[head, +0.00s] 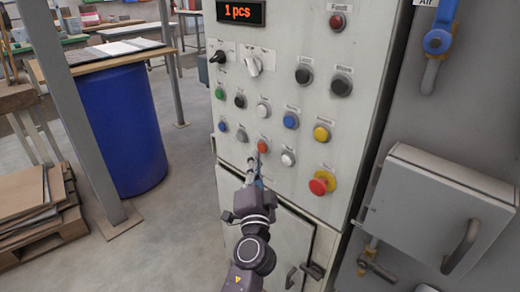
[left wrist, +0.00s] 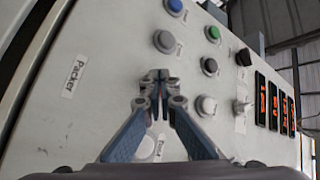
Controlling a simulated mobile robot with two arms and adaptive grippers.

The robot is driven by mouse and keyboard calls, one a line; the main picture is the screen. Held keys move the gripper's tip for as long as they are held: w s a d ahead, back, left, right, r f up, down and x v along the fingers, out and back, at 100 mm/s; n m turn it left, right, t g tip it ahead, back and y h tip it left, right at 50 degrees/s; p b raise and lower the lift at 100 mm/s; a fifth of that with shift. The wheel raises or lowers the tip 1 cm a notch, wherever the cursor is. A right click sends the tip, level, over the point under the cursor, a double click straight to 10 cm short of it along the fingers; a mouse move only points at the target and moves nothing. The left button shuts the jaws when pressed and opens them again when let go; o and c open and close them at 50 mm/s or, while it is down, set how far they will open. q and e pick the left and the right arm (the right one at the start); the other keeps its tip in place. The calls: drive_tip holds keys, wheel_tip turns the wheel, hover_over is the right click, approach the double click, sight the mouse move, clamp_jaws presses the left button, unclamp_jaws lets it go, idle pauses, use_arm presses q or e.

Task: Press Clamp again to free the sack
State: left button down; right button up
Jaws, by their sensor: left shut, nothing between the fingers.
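The control panel (head: 290,60) carries several push buttons, and their labels are too small to read, so I cannot tell which one is Clamp. My left gripper (head: 254,164) is shut and empty, with its fingertips just beside an orange-red button (head: 262,146) in the lower row. I cannot tell whether they touch it. The sack is not in view, nor is my right gripper.
A red emergency-stop knob (head: 321,183) on a yellow base sits to the right. A yellow button (head: 321,133) and a white button (head: 288,158) are close by. A grey box (head: 440,210) with a handle stands out at the right. A blue barrel (head: 118,125) stands left.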

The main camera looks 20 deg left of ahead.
use_arm(q)
drive_tip(key=s+a, duration=0.2)
drive_tip(key=s, duration=0.3)
drive_tip(key=shift+s, duration=0.35)
use_arm(e)
drive_tip(key=shift+s+d+f, duration=0.1)
drive_tip(key=shift+s+f, duration=0.1)
drive_tip(key=shift+f, duration=0.25)
idle(0.4)
